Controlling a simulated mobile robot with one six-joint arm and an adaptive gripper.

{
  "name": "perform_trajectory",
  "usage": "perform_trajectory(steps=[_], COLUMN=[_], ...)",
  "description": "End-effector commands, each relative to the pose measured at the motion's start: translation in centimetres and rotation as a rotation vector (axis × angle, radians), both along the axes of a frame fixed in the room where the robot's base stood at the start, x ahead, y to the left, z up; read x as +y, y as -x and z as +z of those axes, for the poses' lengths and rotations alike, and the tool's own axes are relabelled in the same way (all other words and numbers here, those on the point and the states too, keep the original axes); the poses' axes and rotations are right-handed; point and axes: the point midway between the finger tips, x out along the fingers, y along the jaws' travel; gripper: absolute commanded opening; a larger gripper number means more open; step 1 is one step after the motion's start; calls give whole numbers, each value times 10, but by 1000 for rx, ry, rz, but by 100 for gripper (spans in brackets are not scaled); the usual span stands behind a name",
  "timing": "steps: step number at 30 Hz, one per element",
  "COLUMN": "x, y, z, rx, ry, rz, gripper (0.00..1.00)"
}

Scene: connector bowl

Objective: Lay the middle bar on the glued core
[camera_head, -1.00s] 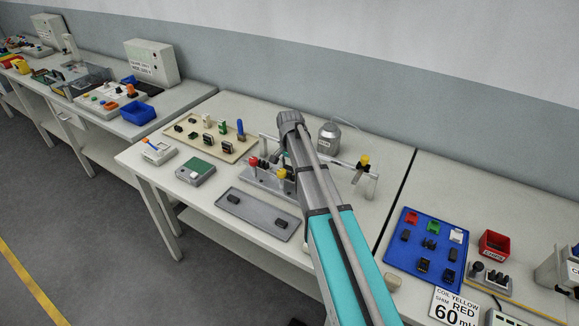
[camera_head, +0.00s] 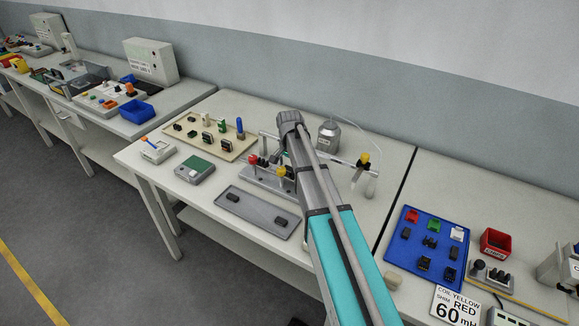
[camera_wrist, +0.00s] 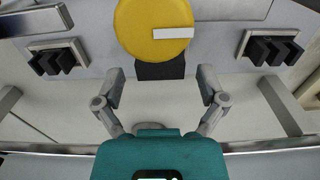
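My gripper (camera_wrist: 161,88) is open in the wrist view, with its two grey fingers apart. A black block (camera_wrist: 160,70) shows between and beyond the fingertips, partly under a round yellow knob (camera_wrist: 150,45) with a white stripe; neither finger visibly touches it. Black pronged cores sit in grey holders at left (camera_wrist: 57,60) and right (camera_wrist: 270,48). I cannot tell which piece is the middle bar or which core is glued. In the head view my arm hides the gripper and part of the metal fixture (camera_head: 262,178) with red and yellow knobs.
A grey tray (camera_head: 255,208) with two dark pieces lies in front of the fixture. A beige tray (camera_head: 228,155) of several parts lies behind left. A metal canister (camera_head: 328,135) stands behind, and a post with a yellow knob (camera_head: 364,158) stands right. A blue tray (camera_head: 400,250) lies farther right.

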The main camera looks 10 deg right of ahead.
Motion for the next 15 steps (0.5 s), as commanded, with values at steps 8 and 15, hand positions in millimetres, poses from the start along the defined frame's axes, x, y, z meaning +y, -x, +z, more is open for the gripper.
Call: perform_trajectory(steps=[8, 15], x=[0, 0], y=[0, 0], z=[0, 2], rx=[0, 0], ry=[0, 0], rz=[0, 0], gripper=[100, 100])
